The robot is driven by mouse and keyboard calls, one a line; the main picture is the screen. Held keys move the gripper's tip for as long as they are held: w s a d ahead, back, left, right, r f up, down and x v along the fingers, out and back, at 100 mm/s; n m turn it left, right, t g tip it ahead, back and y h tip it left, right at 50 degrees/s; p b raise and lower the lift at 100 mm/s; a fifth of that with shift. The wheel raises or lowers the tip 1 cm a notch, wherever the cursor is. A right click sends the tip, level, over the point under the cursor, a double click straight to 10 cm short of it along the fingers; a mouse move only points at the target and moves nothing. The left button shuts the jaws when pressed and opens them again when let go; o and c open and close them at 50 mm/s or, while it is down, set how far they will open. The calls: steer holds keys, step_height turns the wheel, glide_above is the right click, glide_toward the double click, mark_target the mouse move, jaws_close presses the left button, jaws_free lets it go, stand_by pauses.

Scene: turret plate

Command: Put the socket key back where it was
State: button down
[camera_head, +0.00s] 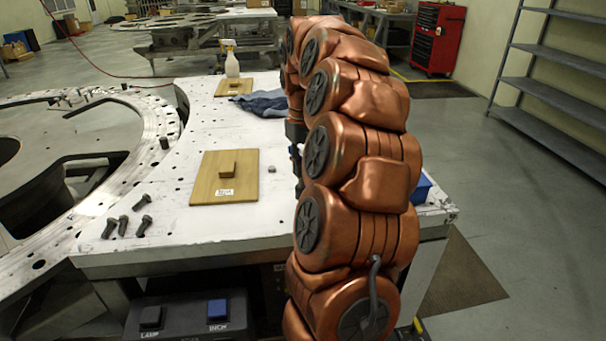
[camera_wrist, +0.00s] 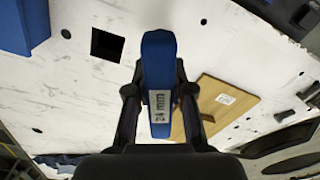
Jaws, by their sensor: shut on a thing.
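In the wrist view my gripper (camera_wrist: 160,91) is shut on a blue socket key (camera_wrist: 157,55) with a white label reading "24 mm". One finger is on each side of it. A dark square hole (camera_wrist: 107,45) in the white table top (camera_wrist: 75,85) lies just left of the key in that view. The key appears above the table; I cannot tell its exact height. In the head view my copper arm hides the gripper, the key and the hole.
A wooden board (camera_head: 204,191) with a block lies on the table, with several bolts (camera_head: 123,225) left of it. Another blue thing stands at the wrist view's left edge (camera_wrist: 25,27). A blue cloth (camera_head: 262,104), spray bottle (camera_head: 231,62) and second board (camera_head: 233,88) are farther back.

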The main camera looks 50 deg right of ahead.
mark_target(303, 187)
steer(key=shift+s+f+p, duration=0.1)
steer(key=shift+f+p, duration=0.4)
steer(key=shift+f, duration=1.2)
steer(key=shift+f, duration=0.25)
steer(key=c, duration=1)
jaws_free()
steer(key=shift+r, duration=0.1)
steer(key=shift+r+b, duration=1.25)
steer(key=shift+r, duration=4.85)
steer(key=shift+a, duration=0.1)
